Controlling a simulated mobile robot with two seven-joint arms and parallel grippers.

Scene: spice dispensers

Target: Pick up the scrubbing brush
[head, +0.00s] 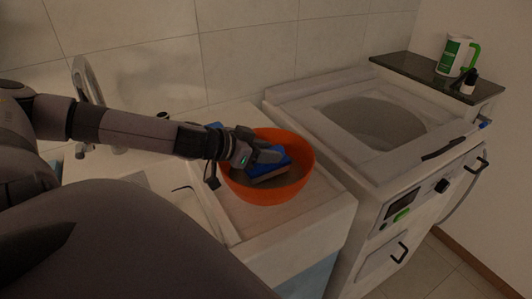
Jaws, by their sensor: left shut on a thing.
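The scrubbing brush (266,173) looks like a blue block with a brownish underside. It is at the orange bowl (262,194), inside its rim in the picture; I cannot tell whether it touches the bowl. My left gripper (266,156) reaches in from the left over the bowl and is shut on the brush's upper side. The gripper hides part of the brush. My right gripper is not in view.
The bowl stands on a pale counter (325,197) beside a washing machine (400,165) with a round opening on top. A faucet (82,80) is at the left. A dark shelf (410,68) holds a green and white jug (452,56) and a small dark bottle (469,82).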

